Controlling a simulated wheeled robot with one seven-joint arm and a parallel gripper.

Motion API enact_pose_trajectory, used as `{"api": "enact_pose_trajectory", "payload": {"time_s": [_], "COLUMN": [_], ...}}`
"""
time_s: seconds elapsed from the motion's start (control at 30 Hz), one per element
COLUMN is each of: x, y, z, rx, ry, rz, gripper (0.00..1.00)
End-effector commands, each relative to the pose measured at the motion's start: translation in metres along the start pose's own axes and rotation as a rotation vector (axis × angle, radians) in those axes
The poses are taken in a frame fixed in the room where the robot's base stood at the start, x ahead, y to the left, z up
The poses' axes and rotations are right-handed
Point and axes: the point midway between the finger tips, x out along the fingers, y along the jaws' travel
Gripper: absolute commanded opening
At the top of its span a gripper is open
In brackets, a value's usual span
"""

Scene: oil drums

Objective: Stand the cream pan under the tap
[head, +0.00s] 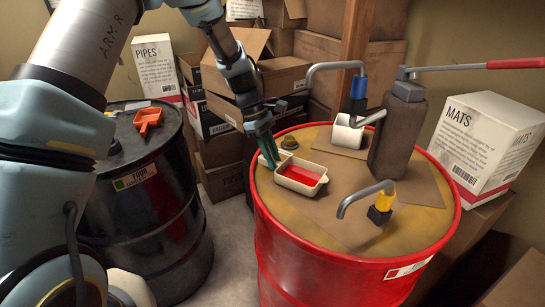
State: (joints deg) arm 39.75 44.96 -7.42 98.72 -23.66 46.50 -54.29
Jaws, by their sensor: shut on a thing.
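The cream pan (318,190), a shallow rectangular pan with red inside, is over the left part of the red drum's top (345,240). My gripper (270,160), with green fingers, is shut on the pan's left end. The pan looks level; I cannot tell whether it touches the drum top. A grey bent tap with a yellow base (381,205) stands to its right, near the drum's front. Another grey tap with a blue base (357,92) stands at the back. The pan is apart from both spouts.
A dark pump (398,135) with a red-ended lever stands at the drum's right rear. A white roll (347,132) and a small round brownish item (289,143) are also on top. Boxes stand behind.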

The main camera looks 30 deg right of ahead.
Motion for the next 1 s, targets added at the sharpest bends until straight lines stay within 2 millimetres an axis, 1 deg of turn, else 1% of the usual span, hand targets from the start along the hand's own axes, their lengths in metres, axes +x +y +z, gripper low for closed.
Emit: {"api": "enact_pose_trajectory", "payload": {"time_s": [0.23,0.27,0.5,0.57,0.87,1.0], "x": [0.005,0.004,0.004,0.004,0.002,-0.013], "y": [0.0,0.0,0.0,0.0,0.0,0.001], "z": [-0.002,-0.002,-0.002,-0.002,-0.002,-0.003], "rx": [0.0,0.0,0.0,0.0,0.0,0.0], "ry": [0.0,0.0,0.0,0.0,0.001,0.002], "rz": [0.0,0.0,0.0,0.0,0.001,0.004], "gripper": [0.0,0.24,0.51,0.57,0.57,0.57]}}
